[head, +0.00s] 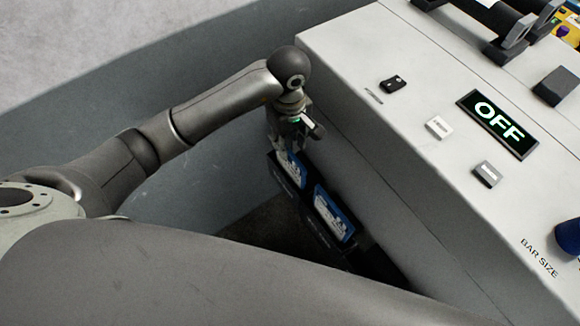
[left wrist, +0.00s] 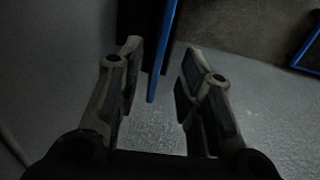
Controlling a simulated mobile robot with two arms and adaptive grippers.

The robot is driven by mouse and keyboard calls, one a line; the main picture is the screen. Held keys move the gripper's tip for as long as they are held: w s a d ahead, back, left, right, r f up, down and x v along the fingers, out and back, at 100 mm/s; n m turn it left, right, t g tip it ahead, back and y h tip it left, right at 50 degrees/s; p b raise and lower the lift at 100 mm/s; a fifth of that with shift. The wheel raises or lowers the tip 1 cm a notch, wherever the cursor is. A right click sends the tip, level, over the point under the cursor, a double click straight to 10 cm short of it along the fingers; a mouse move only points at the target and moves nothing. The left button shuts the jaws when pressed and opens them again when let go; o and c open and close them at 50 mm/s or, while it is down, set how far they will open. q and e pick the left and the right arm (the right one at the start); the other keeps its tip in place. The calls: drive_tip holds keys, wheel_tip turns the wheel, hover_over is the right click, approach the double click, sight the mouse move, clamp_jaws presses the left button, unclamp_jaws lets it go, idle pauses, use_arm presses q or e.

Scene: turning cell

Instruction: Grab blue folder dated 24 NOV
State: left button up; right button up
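Two blue folders with white labels sit in a dark holder on the machine's side in the head view. One folder (head: 292,169) is farther and directly below my left gripper (head: 290,138). The other folder (head: 334,214) is nearer, to the lower right. The dates are too small to read. In the left wrist view, my left gripper (left wrist: 160,54) has its fingers apart. A blue folder edge (left wrist: 161,60) shows between the fingertips, with a gap on each side; I cannot tell its depth between them. My right gripper is out of view.
The white machine top (head: 370,60) has an OFF display (head: 497,124), small buttons and a blue knob (head: 570,238). The dark holder (head: 318,232) is close against its side. Another blue edge (left wrist: 304,52) shows at the right of the left wrist view. Grey floor lies below.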

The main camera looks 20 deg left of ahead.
sight(290, 151)
use_arm(q)
wheel_tip(290, 151, down, 4)
drive_tip(key=shift+s+d+p, duration=0.1)
drive_tip(key=shift+p, duration=1)
drive_tip(key=shift+f, duration=0.45)
drive_tip(key=c, duration=0.7)
clamp_jaws()
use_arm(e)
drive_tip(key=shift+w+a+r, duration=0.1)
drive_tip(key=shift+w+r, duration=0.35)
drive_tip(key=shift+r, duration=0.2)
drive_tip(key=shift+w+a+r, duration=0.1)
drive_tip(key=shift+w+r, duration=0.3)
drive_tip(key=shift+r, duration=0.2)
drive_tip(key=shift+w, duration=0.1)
